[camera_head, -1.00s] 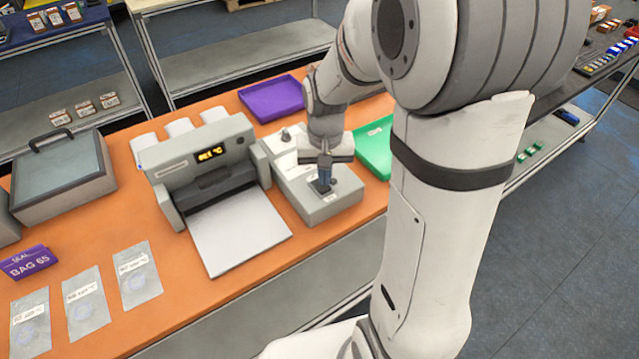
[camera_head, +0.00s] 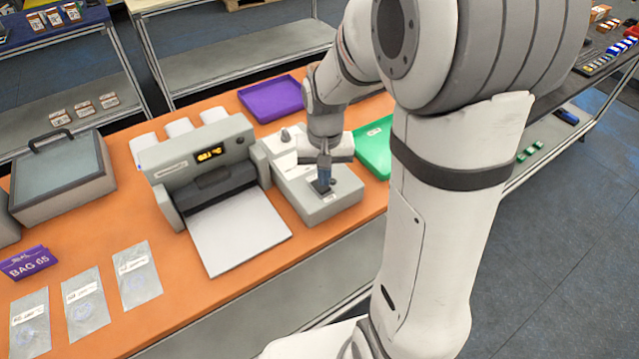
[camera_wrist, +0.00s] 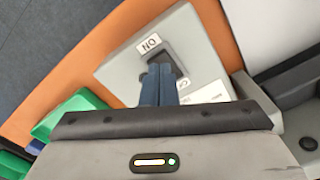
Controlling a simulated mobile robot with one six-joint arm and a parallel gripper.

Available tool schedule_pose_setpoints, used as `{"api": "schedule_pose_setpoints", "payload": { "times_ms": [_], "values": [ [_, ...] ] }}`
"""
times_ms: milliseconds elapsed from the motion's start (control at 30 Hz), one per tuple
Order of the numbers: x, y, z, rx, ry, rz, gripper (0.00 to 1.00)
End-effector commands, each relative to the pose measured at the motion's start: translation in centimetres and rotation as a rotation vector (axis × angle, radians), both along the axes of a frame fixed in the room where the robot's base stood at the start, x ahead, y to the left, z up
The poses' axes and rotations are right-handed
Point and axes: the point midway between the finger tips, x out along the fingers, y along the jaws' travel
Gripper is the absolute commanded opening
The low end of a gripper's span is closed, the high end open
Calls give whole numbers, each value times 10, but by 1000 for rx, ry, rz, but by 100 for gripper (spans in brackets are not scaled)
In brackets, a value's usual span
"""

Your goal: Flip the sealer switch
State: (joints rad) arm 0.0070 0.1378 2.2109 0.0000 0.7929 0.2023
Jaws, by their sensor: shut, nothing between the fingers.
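The sealer (camera_head: 205,172) is a grey machine with a lit orange display and a white plate in front, on the orange table. Beside it on the right is a grey control box (camera_head: 342,200). In the wrist view the box (camera_wrist: 118,72) carries a black rocker switch (camera_wrist: 154,54) with an ON label (camera_wrist: 149,43) at one end and a partly covered label at the other. My gripper (camera_head: 323,186) is shut and empty, pointing down at the switch. In the wrist view its blue fingertips (camera_wrist: 160,70) overlap the switch and hide part of it; I cannot tell whether they touch.
A purple tray (camera_head: 272,99) lies behind the box and a green tray (camera_head: 374,146) to its right. Several clear bags (camera_head: 137,274) and a purple BAG 65 sign (camera_head: 26,262) are at the front left. A grey lidded case (camera_head: 62,175) stands left of the sealer.

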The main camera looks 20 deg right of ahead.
Motion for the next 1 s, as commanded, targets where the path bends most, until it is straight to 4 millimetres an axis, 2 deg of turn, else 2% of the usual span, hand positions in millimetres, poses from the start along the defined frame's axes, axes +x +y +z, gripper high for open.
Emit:
{"api": "schedule_pose_setpoints", "payload": {
  "times_ms": [1000],
  "values": [
    [0,0,-12,0,0,1,0]
  ]
}}
